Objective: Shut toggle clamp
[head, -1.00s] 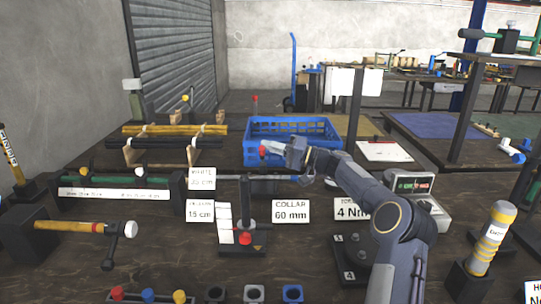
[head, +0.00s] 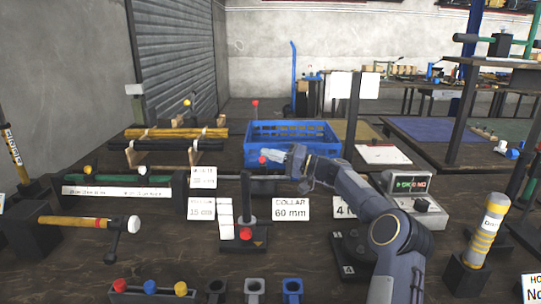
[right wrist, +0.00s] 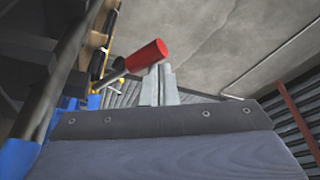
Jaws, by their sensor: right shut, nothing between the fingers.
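A red handle (head: 262,160), which looks like the toggle clamp's grip, shows at the left end of my right gripper in the head view. The clamp's base and jaw cannot be made out there. In the right wrist view the red handle (right wrist: 147,55) sits on a thin metal rod and slants up to the right. My right gripper (head: 272,154) is shut and empty, with its fingertips close beside the handle. In the right wrist view the closed fingers (right wrist: 159,84) overlap the handle's lower edge; whether they touch it I cannot tell. My left gripper is not in view.
A blue crate (head: 345,137) stands just behind my right gripper. In front are a black post stand (head: 246,200) and a COLLAR 60 mm sign (head: 291,210). A display box (head: 409,183) and a yellow-banded cylinder (head: 489,228) stand to the right.

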